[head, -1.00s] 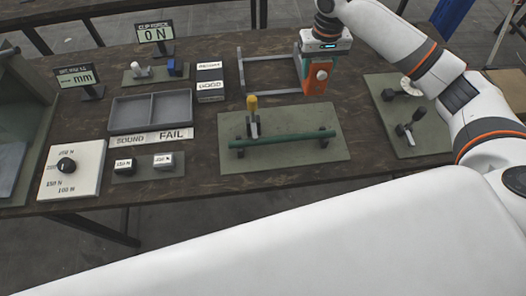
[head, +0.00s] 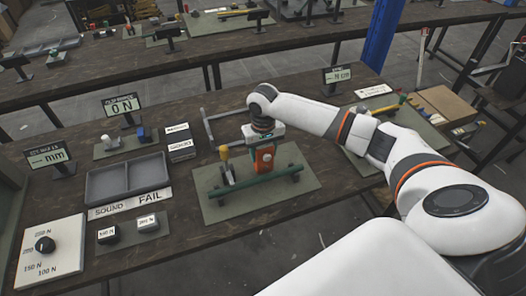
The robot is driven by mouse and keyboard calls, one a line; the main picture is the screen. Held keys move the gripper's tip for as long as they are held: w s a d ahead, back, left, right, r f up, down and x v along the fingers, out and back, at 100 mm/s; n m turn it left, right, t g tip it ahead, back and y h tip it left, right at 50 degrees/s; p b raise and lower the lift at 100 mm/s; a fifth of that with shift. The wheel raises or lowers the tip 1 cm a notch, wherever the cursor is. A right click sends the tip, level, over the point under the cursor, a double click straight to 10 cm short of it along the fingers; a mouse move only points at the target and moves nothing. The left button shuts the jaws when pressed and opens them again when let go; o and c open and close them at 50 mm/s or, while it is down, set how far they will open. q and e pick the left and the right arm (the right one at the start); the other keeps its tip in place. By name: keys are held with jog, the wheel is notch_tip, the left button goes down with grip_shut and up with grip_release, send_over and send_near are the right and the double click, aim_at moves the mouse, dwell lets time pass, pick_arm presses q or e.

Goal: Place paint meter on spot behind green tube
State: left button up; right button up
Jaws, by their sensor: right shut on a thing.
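The paint meter (head: 265,160) is an orange and dark box, upright, hanging in my right gripper (head: 263,143). My right gripper is shut on its upper part. The green tube (head: 258,189) lies across two dark supports on a grey-green mat (head: 220,213). The meter is just behind the tube in the picture, over the mat. Its lower end is close to the tube, and I cannot tell whether it touches the mat. The spot itself cannot be made out. My left gripper is not in view.
A yellow-topped clamp (head: 226,165) stands on the mat left of the meter. A grey frame (head: 212,125) lies behind. A two-part grey tray (head: 127,178) is to the left. A second mat (head: 365,150) with tools is at the right, under my arm.

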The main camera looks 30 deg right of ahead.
jog(key=shift+f, duration=0.35)
jog(key=shift+w+d+f, duration=0.1)
jog(key=o, duration=1)
jog(key=shift+f, duration=0.1)
jog(key=shift+o, duration=0.2)
notch_tip(320, 180, up, 12)
jog(key=shift+r+b, duration=0.15)
jog(key=shift+b, duration=0.55)
